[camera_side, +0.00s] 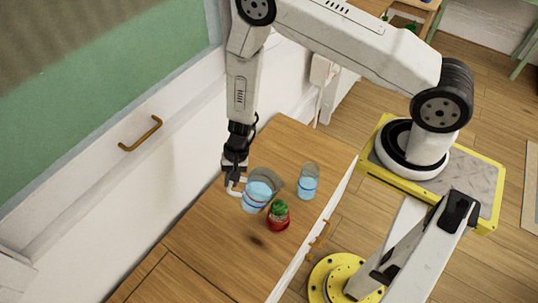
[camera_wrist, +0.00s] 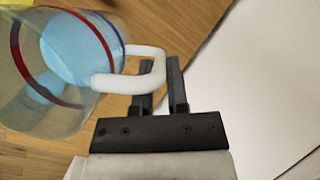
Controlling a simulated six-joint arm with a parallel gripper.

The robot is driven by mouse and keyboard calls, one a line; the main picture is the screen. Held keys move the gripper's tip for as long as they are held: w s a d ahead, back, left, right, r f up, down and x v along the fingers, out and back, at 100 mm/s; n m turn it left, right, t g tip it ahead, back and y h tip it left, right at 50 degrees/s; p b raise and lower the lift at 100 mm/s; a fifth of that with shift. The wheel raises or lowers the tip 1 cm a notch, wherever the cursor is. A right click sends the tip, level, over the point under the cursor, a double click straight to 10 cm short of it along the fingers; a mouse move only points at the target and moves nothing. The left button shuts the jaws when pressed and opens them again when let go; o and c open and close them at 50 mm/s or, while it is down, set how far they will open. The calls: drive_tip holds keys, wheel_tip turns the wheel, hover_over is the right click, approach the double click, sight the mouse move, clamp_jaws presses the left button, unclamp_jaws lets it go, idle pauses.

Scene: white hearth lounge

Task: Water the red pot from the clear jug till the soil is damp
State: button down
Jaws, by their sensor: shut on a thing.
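My gripper (camera_side: 236,172) is shut on the white handle (camera_wrist: 130,80) of the clear jug (camera_side: 259,190). The jug holds blue water and is tilted, its mouth toward the right, above the wooden top. It also shows in the wrist view (camera_wrist: 62,75), at the left of my gripper (camera_wrist: 160,82), with blue and red rings around it. The red pot (camera_side: 278,220) with a green plant (camera_side: 279,207) stands just below and right of the jug. Its soil is too small and covered to judge, and no stream of water is visible.
A second clear vessel (camera_side: 308,182) with blue water stands upright right of the jug, close to the pot. A small dark spot (camera_side: 257,240) lies on the wooden top (camera_side: 205,255), left of the pot. The white wall (camera_side: 150,190) runs along the left; the near top is clear.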

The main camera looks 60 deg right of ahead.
sight(242, 179)
drive_tip(key=shift+r+t, duration=0.25)
drive_tip(key=shift+t, duration=0.05)
wheel_tip(242, 179, down, 6)
drive_tip(key=t+y, duration=0.1)
drive_tip(key=shift+n, duration=0.3)
idle(1.8)
drive_tip(key=shift+s+d+r+t, duration=0.1)
drive_tip(key=shift+s+r+t, duration=0.1)
drive_tip(key=shift+r+t, duration=0.25)
drive_tip(key=shift+s+d+r+t+y, duration=0.15)
drive_tip(key=shift+s+r+t+y, duration=0.05)
drive_tip(key=shift+r+t+y, duration=0.4)
drive_tip(key=shift+s+d+r+n+t+y, duration=0.2)
drive_tip(key=shift+s+r+t+y, duration=0.15)
drive_tip(key=shift+r, duration=0.3)
drive_tip(key=shift+s+d+r+n+t+y, duration=0.2)
drive_tip(key=shift+s+r+t+y, duration=0.1)
drive_tip(key=shift+r+t, duration=0.3)
drive_tip(key=shift+s+d+r+n+t+y, duration=0.2)
drive_tip(key=shift+s+r+t+y, duration=0.15)
drive_tip(key=shift+r, duration=0.4)
drive_tip(key=shift+w+f, duration=0.1)
idle(0.4)
